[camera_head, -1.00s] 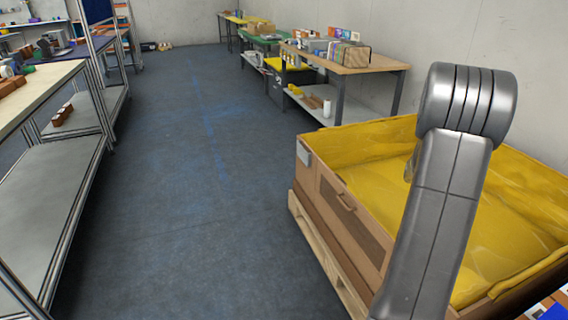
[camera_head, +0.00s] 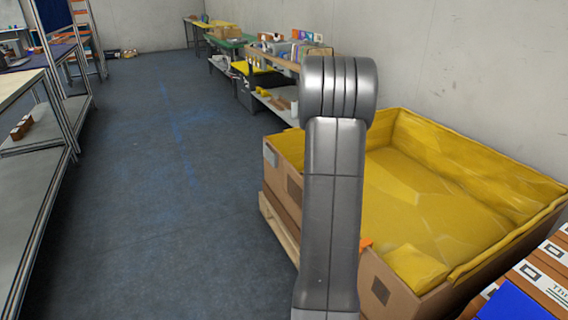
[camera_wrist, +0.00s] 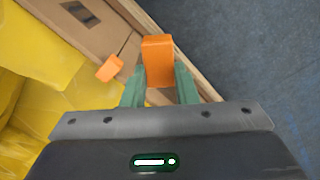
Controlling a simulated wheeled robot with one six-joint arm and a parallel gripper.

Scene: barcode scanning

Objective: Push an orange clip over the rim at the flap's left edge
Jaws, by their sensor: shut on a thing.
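My gripper (camera_wrist: 158,82), with green fingers in the wrist view, is shut on an orange clip (camera_wrist: 158,58). The held clip is beside the carton's wooden base and outer wall. A second orange clip (camera_wrist: 110,68) sits on the rim of the carton (camera_wrist: 115,35), left of the held clip. The yellow liner (camera_wrist: 35,100) folds over the rim there. In the head view the carton (camera_head: 395,290) with its yellow liner (camera_head: 430,195) stands right of my arm. An orange patch (camera_head: 366,243) shows at its near rim; I cannot tell which clip. My gripper is hidden behind my arm there.
The carton stands on a wooden pallet (camera_head: 277,222). A metal shelf (camera_head: 30,190) stands left, with open blue floor (camera_head: 150,200) between.

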